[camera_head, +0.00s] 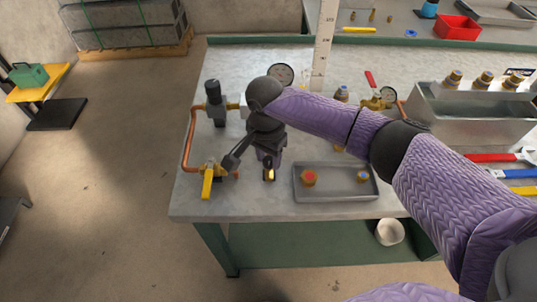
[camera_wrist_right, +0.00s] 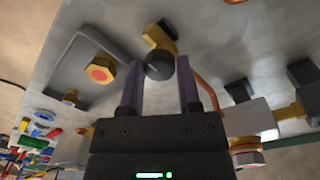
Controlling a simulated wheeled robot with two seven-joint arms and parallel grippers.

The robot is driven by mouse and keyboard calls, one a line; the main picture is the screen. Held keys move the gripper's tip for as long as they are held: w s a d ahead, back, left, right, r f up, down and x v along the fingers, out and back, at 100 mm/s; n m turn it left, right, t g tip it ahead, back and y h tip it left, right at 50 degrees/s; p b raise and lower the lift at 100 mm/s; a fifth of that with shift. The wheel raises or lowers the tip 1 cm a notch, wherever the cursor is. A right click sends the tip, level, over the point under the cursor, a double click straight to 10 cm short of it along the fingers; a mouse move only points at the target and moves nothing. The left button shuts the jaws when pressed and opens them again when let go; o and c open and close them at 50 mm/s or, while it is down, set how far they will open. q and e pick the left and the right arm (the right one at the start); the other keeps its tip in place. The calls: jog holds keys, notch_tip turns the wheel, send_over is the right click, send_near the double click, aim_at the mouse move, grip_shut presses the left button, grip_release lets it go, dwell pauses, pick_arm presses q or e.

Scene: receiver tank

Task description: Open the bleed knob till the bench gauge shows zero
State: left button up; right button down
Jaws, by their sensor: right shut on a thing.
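My right gripper (camera_head: 269,168) points down at the front left of the bench (camera_head: 235,205). In the right wrist view the right gripper (camera_wrist_right: 160,90) has its fingers on both sides of a round black knob (camera_wrist_right: 160,66), shut on it. A brass fitting (camera_wrist_right: 155,38) shows beside the knob. In the head view the gripper hides most of the knob. My left gripper is not in view.
A yellow-handled valve (camera_head: 208,180) on a copper pipe (camera_head: 187,150) is left of the gripper. A grey tray (camera_head: 335,193) with fittings is to its right. A metal bin (camera_head: 470,120) and wrenches (camera_head: 495,157) lie further right. My right arm crosses over the bench.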

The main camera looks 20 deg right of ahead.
jog(key=shift+r+p, duration=0.2)
jog(key=shift+p, duration=0.4)
jog(key=n+p, duration=0.3)
jog(key=p, duration=0.3)
jog(key=shift+s+r+n, duration=0.1)
jog(key=shift+n, duration=0.3)
jog(key=n, duration=0.1)
jog(key=n+p, duration=0.1)
jog(key=n, duration=0.1)
jog(key=shift+f+n+p, duration=0.25)
jog(key=shift+n+p, duration=0.05)
jog(key=n, duration=0.3)
jog(key=shift+n+p, duration=0.3)
jog(key=shift+p, duration=0.1)
jog(key=n, duration=0.4)
jog(key=shift+n+t+p, duration=0.3)
jog(key=shift+p, duration=0.05)
jog(key=n, duration=0.3)
jog(key=shift+n, duration=0.3)
jog(key=n, duration=0.2)
jog(key=shift+n, duration=0.3)
jog(key=n, duration=0.5)
jog(key=shift+d, duration=0.1)
jog(key=n, duration=0.3)
jog(key=shift+y, duration=0.3)
jog(key=n, duration=0.3)
jog(key=shift+n, duration=0.6)
